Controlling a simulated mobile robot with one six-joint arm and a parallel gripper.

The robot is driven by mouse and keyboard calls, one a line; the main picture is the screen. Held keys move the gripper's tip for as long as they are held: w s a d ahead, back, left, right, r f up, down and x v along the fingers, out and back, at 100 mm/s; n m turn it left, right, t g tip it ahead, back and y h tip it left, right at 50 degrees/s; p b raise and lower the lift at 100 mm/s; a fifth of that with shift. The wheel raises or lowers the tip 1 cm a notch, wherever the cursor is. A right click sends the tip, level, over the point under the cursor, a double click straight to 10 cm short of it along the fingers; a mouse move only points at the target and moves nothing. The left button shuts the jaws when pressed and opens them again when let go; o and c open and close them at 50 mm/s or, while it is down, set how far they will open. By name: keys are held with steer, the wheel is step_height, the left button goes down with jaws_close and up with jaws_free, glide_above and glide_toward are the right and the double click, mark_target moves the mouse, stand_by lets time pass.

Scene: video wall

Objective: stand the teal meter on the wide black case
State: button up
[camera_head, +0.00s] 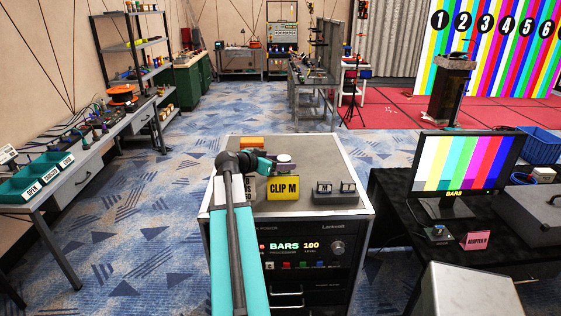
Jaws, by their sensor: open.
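My teal arm reaches up over the grey-topped cabinet (320,165), and my gripper (272,160) is low over its top. The jaws are open, and their fingertips are small and hard to separate from what lies around them. A small round thing with a white top (285,160) is right at the fingertips; I cannot tell whether it touches them. I cannot make out a teal meter apart from my own teal parts. A wide dark case (540,218) lies on the black table at the right edge, partly cut off; I cannot be sure it is the named case.
A monitor (460,165), pink sign (475,240) and blue basket (540,146) are at right. Teal bins (30,185) sit left. Carpet between is clear.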

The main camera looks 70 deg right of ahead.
steer(key=b+v, duration=0.3)
steer(key=v, duration=0.9)
steer(key=shift+s, duration=0.1)
stand_by(0.4)
